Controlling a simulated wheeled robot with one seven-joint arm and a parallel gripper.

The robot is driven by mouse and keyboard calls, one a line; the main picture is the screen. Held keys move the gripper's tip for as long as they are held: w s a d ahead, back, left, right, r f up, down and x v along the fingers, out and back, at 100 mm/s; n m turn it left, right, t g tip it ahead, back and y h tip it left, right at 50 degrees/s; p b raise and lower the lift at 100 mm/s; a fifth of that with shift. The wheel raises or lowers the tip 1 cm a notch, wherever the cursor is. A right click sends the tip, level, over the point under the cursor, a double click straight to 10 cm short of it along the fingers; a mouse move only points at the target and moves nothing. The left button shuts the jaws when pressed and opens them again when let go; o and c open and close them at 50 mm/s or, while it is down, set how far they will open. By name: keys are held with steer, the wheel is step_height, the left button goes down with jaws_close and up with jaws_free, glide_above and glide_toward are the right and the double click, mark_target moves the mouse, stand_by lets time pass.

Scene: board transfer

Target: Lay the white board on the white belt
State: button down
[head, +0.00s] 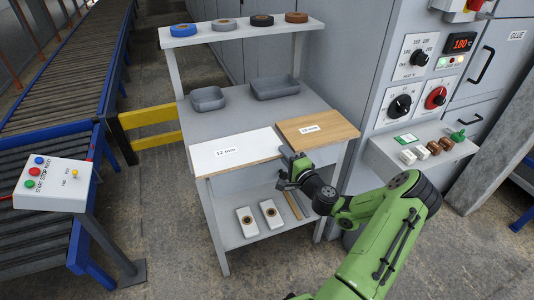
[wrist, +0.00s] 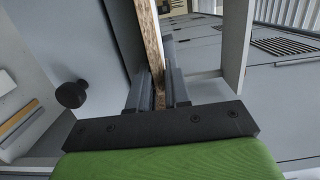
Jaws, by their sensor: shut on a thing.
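The white board (head: 235,146), labelled 12 mm, lies flat on the top of the grey workbench, beside a wood-coloured board. My gripper (head: 290,161) is at the front right corner of the white board. In the wrist view my gripper (wrist: 159,92) is shut on the board, whose brown chipboard edge (wrist: 150,38) runs up between the fingers. The fingers hide part of that edge. I see no white belt; a dark roller conveyor (head: 62,75) with blue rails runs along the left.
The wood-coloured board (head: 325,123) lies right of the white one. Grey trays (head: 275,88) stand behind, under a shelf (head: 240,32) with tape rolls. A button console (head: 52,185) and a yellow barrier (head: 148,115) stand left. A machine cabinet (head: 400,75) stands close on the right.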

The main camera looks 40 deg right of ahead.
step_height(320, 180, up, 16)
steer(key=p, duration=0.7)
steer(key=shift+f+p, duration=0.25)
steer(key=shift+p, duration=0.1)
